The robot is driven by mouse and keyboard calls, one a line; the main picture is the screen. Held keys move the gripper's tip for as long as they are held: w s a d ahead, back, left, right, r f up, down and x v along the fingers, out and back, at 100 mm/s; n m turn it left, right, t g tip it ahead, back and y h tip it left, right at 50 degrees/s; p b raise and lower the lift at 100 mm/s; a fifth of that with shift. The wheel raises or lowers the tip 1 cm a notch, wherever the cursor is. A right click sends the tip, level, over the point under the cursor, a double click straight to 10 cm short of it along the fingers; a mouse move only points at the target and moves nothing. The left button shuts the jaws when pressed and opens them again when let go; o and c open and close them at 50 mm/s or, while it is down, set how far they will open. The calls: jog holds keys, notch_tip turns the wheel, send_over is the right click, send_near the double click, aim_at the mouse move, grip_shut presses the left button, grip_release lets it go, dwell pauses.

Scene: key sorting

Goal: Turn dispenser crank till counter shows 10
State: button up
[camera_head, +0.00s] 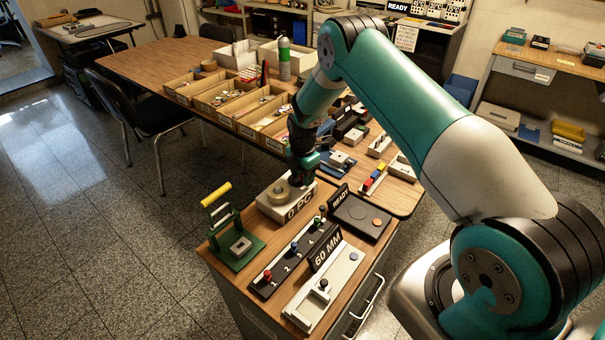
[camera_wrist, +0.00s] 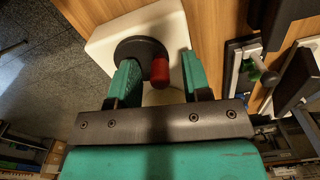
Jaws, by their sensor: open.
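The dispenser (camera_head: 268,207) is a pale box on the near wooden cabinet top, with a round disc on top. Its counter sign (camera_head: 299,206) reads "0 PC", and the end of the text is not clear. In the wrist view the dispenser's white body (camera_wrist: 100,48) carries a dark round crank disc (camera_wrist: 132,47) with a red knob (camera_wrist: 160,71). My gripper (camera_head: 301,180) is above the dispenser, pointing down. In the wrist view its green fingers (camera_wrist: 158,62) are open, one on each side of the red knob. I cannot tell whether either finger touches it.
A green press with a yellow handle (camera_head: 216,194) stands left of the dispenser. A numbered lever board (camera_head: 290,262), a "60 MM" slide gauge (camera_head: 327,288) and a black "READY" tray (camera_head: 362,217) lie close in front and right. Wooden bins (camera_head: 225,97) fill the table behind.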

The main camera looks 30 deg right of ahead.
grip_shut()
jog(key=shift+f+m+b, duration=0.1)
jog(key=shift+m+b, duration=0.2)
